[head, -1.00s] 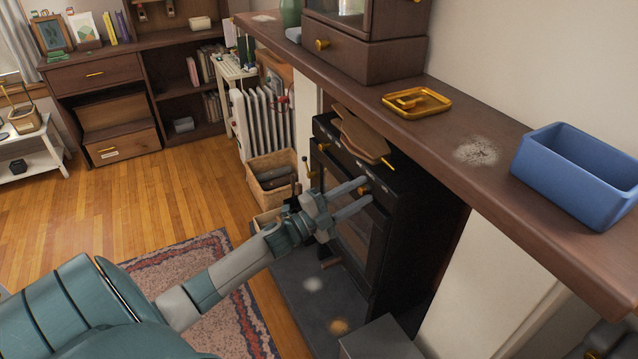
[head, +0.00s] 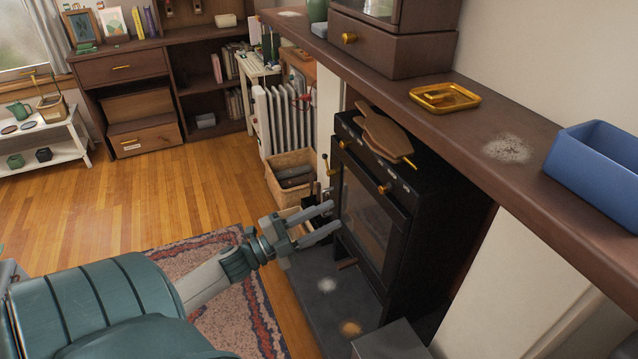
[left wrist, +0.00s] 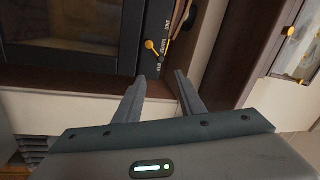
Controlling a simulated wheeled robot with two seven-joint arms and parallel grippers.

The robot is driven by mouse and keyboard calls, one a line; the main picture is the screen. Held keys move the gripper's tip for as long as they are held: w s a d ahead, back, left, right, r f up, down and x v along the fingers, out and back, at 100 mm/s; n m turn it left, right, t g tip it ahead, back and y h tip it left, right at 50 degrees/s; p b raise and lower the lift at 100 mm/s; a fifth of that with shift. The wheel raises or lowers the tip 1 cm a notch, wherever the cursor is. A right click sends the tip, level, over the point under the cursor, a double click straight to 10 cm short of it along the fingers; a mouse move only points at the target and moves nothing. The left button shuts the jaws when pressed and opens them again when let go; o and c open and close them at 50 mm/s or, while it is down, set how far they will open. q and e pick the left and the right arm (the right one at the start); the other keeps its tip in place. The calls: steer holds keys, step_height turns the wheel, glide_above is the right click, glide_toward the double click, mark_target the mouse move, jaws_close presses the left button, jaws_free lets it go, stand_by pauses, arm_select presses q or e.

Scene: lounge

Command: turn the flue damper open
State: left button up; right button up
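The black stove (head: 372,215) stands under the mantel, with brass knobs on its upper front: one at the left (head: 341,143) and one at the right (head: 384,188). A small lever with a brass end (head: 330,173) shows at its left. In the left wrist view a brass knob (left wrist: 150,45) sits by a dark strip with small lettering, beyond the fingers; I cannot tell for sure which fitting is the damper. My left gripper (head: 334,217) is open and empty, in front of the stove's lower left and apart from it. My right gripper is out of view.
The mantel (head: 455,112) overhangs the stove and holds a brass tray (head: 445,97) and a blue box (head: 598,165). A wicker basket (head: 291,180) and a white radiator (head: 287,120) stand to the left. The wooden floor is largely clear.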

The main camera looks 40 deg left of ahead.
arm_select(q)
steer(key=shift+v, duration=0.8)
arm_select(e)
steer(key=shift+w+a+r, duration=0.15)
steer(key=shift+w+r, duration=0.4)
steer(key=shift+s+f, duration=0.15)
